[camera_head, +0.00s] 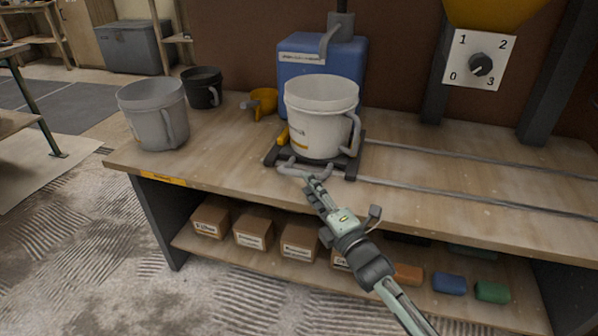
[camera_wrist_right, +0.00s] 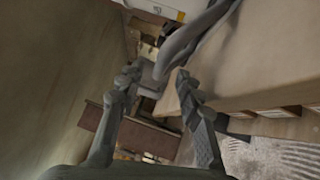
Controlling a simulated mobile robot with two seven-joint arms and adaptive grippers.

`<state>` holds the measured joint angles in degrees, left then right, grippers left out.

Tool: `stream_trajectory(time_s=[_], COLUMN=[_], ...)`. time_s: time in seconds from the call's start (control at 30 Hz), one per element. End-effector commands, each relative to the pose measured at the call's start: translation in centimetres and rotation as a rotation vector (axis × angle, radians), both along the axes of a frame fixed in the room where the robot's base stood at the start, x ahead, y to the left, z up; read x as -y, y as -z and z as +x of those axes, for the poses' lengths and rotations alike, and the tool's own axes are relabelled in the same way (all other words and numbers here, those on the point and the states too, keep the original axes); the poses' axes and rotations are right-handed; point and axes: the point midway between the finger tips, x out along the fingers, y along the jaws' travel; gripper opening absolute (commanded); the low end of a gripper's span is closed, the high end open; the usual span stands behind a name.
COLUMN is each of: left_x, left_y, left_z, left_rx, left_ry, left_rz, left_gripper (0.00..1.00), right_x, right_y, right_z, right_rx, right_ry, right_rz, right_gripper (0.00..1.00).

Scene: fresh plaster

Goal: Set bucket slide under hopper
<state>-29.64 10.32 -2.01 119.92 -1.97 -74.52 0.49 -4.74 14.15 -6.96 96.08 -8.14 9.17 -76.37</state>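A white bucket (camera_head: 318,125) stands upright on the dark slide (camera_head: 350,166) on the bench, in front of a blue box. The slide's grey bar handle (camera_head: 293,171) sticks out at its front edge. The yellow hopper (camera_head: 492,10) shows at the top right, cut off by the frame. My left gripper is out of view.
Two metal rails (camera_head: 480,170) run right along the bench, clear of objects. A grey bucket (camera_head: 155,112), a black bucket (camera_head: 203,88) and a yellow scoop (camera_head: 262,101) stand left. A dial (camera_head: 480,65) hangs below the hopper. Boxes (camera_head: 254,233) fill the lower shelf.

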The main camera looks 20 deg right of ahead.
Motion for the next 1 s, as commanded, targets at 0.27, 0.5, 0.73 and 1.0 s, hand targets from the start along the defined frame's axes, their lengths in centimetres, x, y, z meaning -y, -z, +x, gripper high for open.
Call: stream_trajectory(time_s=[0.27,0.5,0.73,1.0], left_x=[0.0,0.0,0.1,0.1], left_y=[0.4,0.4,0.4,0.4], left_z=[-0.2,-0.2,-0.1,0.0], left_rx=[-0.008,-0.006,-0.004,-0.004], left_ry=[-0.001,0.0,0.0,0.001], left_rz=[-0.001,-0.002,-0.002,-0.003], left_gripper=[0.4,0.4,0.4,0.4], right_x=[-0.8,-1.0,-1.0,-1.0], right_y=[-0.6,-0.7,-0.7,-0.7], right_z=[4.2,5.2,5.2,5.2], right_rx=[0.0,-0.002,-0.002,-0.002], right_ry=[0.001,0.001,0.001,0.001], right_rz=[0.002,0.002,0.002,0.002], right_gripper=[0.36,0.36,0.3,0.0])
